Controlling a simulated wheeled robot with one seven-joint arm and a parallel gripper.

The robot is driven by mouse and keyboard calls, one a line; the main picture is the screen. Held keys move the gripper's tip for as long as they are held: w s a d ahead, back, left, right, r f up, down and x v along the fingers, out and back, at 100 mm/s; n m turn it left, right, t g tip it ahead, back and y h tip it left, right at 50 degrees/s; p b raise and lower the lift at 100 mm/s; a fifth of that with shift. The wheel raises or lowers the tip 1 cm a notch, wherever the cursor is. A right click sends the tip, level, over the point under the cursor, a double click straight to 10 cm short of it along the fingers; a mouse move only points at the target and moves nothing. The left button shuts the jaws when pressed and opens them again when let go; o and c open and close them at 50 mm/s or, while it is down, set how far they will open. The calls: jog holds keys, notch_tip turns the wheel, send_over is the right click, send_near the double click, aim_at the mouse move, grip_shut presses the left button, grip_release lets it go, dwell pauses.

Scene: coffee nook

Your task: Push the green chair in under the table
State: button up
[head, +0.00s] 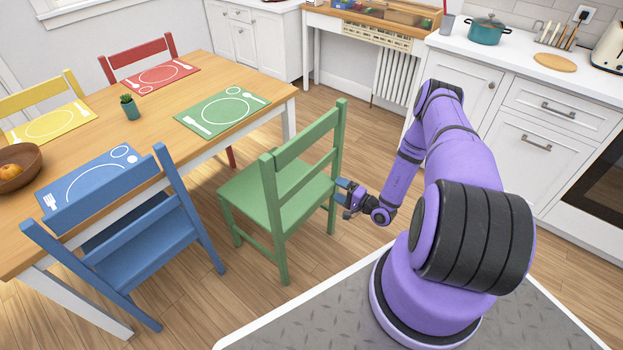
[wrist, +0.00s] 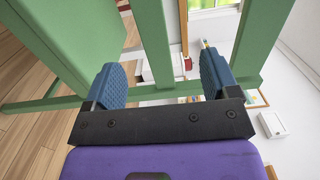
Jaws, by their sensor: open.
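The green chair (head: 262,192) stands upright on the floor, clear of the table (head: 165,112), with its seat toward the table's right side and its back toward my arm. A green placemat (head: 222,112) lies on the table facing it. My gripper (head: 346,190) is at the chair's back side, low by the rear post near seat height. In the wrist view my gripper (wrist: 162,80) is open, with a green chair post (wrist: 152,40) showing between its two blue fingers. I cannot tell whether the fingers touch it.
A blue chair (head: 135,240) stands left of the green one, near the table's front side. Red (head: 140,58) and yellow (head: 40,95) chairs are on the far sides. White cabinets (head: 540,150) stand at right. Bare wooden floor lies between the green chair and the table.

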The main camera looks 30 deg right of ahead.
aim_at(310, 177)
jog(key=shift+h, duration=0.5)
jog(key=x, duration=1)
jog(key=f+x, duration=0.1)
jog(key=x, duration=0.4)
jog(key=shift+w+a+f, duration=0.1)
grip_shut()
